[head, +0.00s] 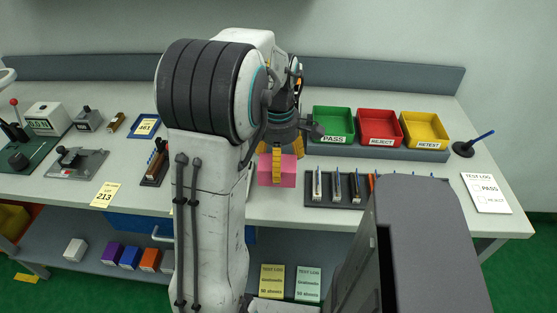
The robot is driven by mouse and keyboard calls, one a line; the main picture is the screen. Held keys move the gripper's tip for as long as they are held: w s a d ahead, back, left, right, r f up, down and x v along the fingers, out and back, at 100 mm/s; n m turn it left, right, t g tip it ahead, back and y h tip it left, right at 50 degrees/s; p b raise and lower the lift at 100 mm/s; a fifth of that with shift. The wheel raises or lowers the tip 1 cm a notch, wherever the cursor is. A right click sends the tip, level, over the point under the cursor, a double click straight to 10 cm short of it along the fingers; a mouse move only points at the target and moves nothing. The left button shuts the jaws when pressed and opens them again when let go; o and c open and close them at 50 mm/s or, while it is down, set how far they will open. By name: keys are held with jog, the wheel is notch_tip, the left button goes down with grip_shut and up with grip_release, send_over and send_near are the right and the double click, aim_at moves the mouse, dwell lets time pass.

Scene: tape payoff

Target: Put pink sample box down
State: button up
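The pink sample box (288,178) is a small bright pink block in the middle of the head view, over the front part of the workbench (280,211). My gripper (277,165) points down from above with its yellow fingers closed around the box. One finger lies across the box's near face, and others show behind its top. The gripper hides part of the box's top. I cannot tell whether the box's underside touches the bench top or is slightly above it.
A dark rack of slim tools (335,203) stands close to the right of the box. Green (333,138), red (381,142) and yellow (425,144) trays are behind it. A dark holder (150,180) is to the left. Bare bench lies along the front edge.

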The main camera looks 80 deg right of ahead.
jog(key=shift+w+d+f+p, duration=0.1)
jog(key=shift+d+f+p, duration=0.3)
jog(key=shift+d, duration=0.3)
jog(key=shift+w+d+f+p, duration=0.1)
jog(key=shift+d+f+p, duration=0.2)
jog(key=shift+d, duration=0.35)
jog(key=shift+d+f+p, duration=0.3)
jog(key=shift+d+f, duration=0.15)
jog(key=shift+d, duration=0.25)
jog(key=shift+a+f+p, duration=0.1)
jog(key=shift+f+p, duration=0.3)
jog(key=shift+p, duration=0.15)
jog(key=shift+f+p, duration=0.35)
jog(key=shift+f, duration=1.3)
jog(key=shift+f, duration=0.15)
jog(key=o, duration=1.1)
jog(key=shift+o, duration=0.2)
notch_tip(320, 180, up, 12)
jog(key=b, duration=0.1)
jog(key=shift+r+b, duration=0.2)
jog(key=shift+b, duration=0.1)
